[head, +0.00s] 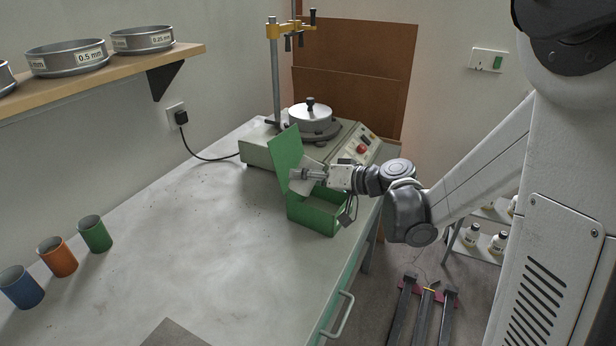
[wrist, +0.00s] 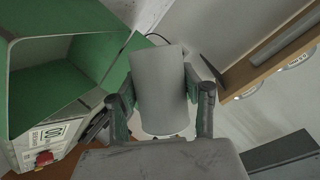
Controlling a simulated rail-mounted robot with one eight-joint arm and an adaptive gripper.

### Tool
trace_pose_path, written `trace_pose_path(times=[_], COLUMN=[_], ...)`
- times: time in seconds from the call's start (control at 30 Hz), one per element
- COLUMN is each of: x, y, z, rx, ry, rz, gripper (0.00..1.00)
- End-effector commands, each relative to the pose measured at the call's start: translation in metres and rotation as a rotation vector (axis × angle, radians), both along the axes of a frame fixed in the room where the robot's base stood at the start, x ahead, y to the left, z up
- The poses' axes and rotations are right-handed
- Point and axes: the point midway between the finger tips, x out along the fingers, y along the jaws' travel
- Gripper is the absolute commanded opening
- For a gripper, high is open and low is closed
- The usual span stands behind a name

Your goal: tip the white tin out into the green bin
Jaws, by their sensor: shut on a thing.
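The green bin (head: 313,216) stands near the right edge of the bench, its lid (head: 284,152) raised. The bin also shows at the left of the wrist view (wrist: 88,50). My gripper (head: 312,175) is above the bin, in front of the lid. It is shut on the white tin (head: 301,184). In the wrist view the tin (wrist: 162,88) is a pale, plain cylinder between the two fingers (wrist: 162,105). The tin appears tilted, away from upright. Its mouth and contents are hidden from me.
A sieve shaker (head: 310,125) stands just behind the bin. Blue (head: 22,288), orange (head: 58,258) and green (head: 95,235) cups stand at the left. A wall shelf (head: 110,78) holds several sieves. The middle of the bench (head: 190,235) is clear.

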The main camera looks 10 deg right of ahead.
Motion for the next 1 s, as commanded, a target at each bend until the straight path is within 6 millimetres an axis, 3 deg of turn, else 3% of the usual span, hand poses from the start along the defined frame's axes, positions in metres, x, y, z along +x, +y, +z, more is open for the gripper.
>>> trace_pose_path(times=[0.33, 1.0], x=[-0.002, 0.000], y=[0.003, 0.001], z=[-0.009, -0.016], rx=[0.329, 0.530], ry=[0.194, 0.314], rz=[0.000, 0.000], gripper=[0.07, 0.07])
